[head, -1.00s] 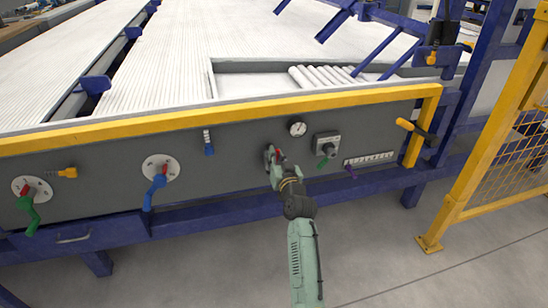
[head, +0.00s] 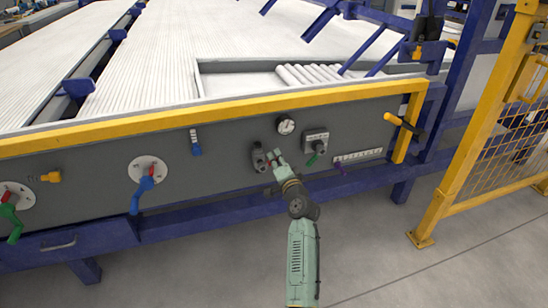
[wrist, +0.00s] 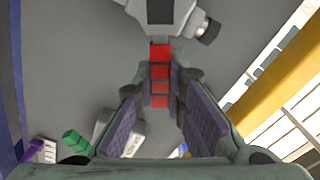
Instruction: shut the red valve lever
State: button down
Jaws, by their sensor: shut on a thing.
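The red valve lever (wrist: 160,72) shows in the wrist view as a segmented red bar. It runs from the grey valve body (wrist: 165,12) at the top down between my finger pads. In the head view the grey valve body (head: 258,158) sits on the dark panel below the gauge, and my gripper mostly hides the lever. My gripper (head: 274,156) is just right of the valve body. In the wrist view my gripper (wrist: 160,105) is shut on the lever, with a purple pad on either side.
The dark panel also bears a round gauge (head: 286,125), a grey box with a green handle (head: 315,142), a blue lever (head: 142,190) and a green lever (head: 10,220). A yellow rail (head: 200,112) runs above. A yellow fence (head: 480,150) stands at right.

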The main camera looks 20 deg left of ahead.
jog(key=shift+w+d+f+m, duration=0.1)
jog(key=shift+f+m, duration=0.45)
jog(key=shift+m, duration=0.75)
jog(key=shift+w+d+f+m, duration=0.1)
jog(key=shift+f+m, duration=0.45)
jog(key=shift+m, duration=0.75)
jog(key=c, duration=1.6)
grip_release()
jog(key=shift+f, duration=0.1)
jog(key=shift+s, duration=0.1)
jog(key=v, duration=0.7)
jog(key=shift+d, duration=0.15)
jog(key=shift+s, duration=0.15)
